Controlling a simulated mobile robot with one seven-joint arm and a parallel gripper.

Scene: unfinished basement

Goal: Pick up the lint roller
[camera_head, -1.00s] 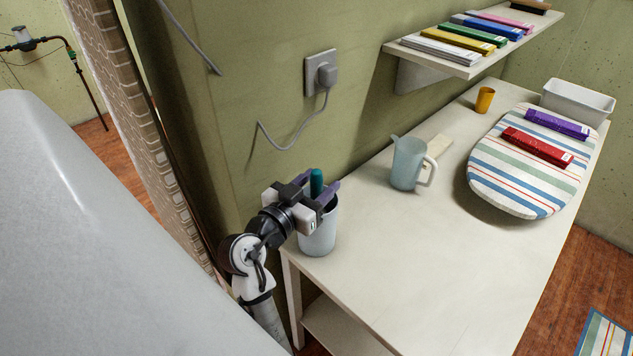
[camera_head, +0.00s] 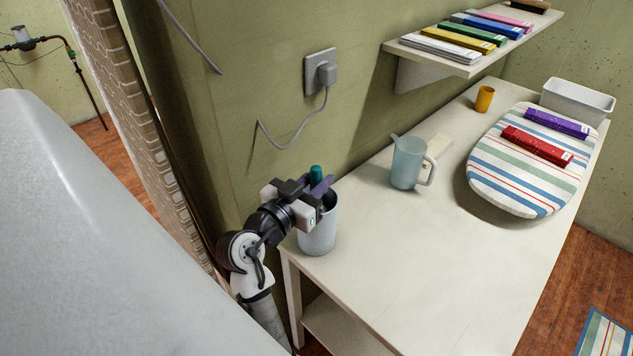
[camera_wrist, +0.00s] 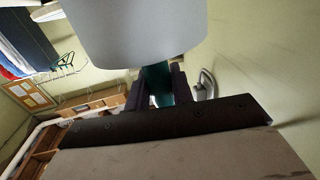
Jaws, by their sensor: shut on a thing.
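A pale grey-blue cup (camera_head: 318,237) stands upright at the near left corner of the white table (camera_head: 430,262). A teal handle (camera_head: 315,174) stands up out of it, which I take to be the lint roller; its lower part is hidden inside the cup. My gripper (camera_head: 318,186) is at the cup's mouth, shut on the teal handle. In the wrist view the teal handle (camera_wrist: 158,84) shows between the dark fingers (camera_wrist: 157,90), with the cup (camera_wrist: 130,32) beyond them.
A pale blue jug (camera_head: 406,163) stands right of the cup. Farther back are an orange cup (camera_head: 484,99), a striped board (camera_head: 507,190) with red and purple boxes, and a white bin (camera_head: 578,99). The wall, with a plugged socket (camera_head: 321,72), is close behind my gripper.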

